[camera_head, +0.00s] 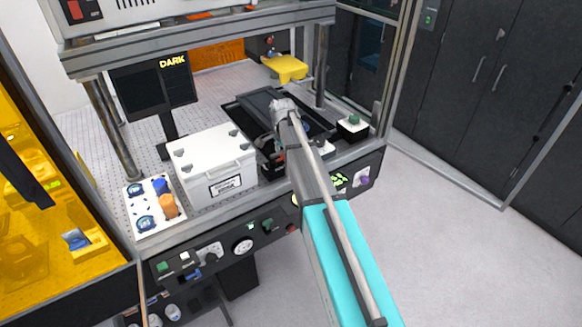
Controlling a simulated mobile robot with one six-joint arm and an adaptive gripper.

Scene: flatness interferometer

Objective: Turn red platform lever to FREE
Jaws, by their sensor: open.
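My arm reaches in from the bottom right over the front panel of the bench. My gripper (275,152) is at its far end, low over the bench, just right of the white box; it is small, dark and partly hidden by my own arm. A small red part (281,158) shows right beside the gripper; I cannot tell whether it is the platform lever or whether they touch. A red knob (291,228) is on the front panel, beside my arm. No FREE marking is readable. I see nothing held in the gripper.
A white lidded box (213,162) stands left of the gripper. A white tray (133,215) with blue and orange items is farther left. A black monitor reading DARK (153,90) stands behind. A metal frame post (320,65) rises at right. The floor at right is clear.

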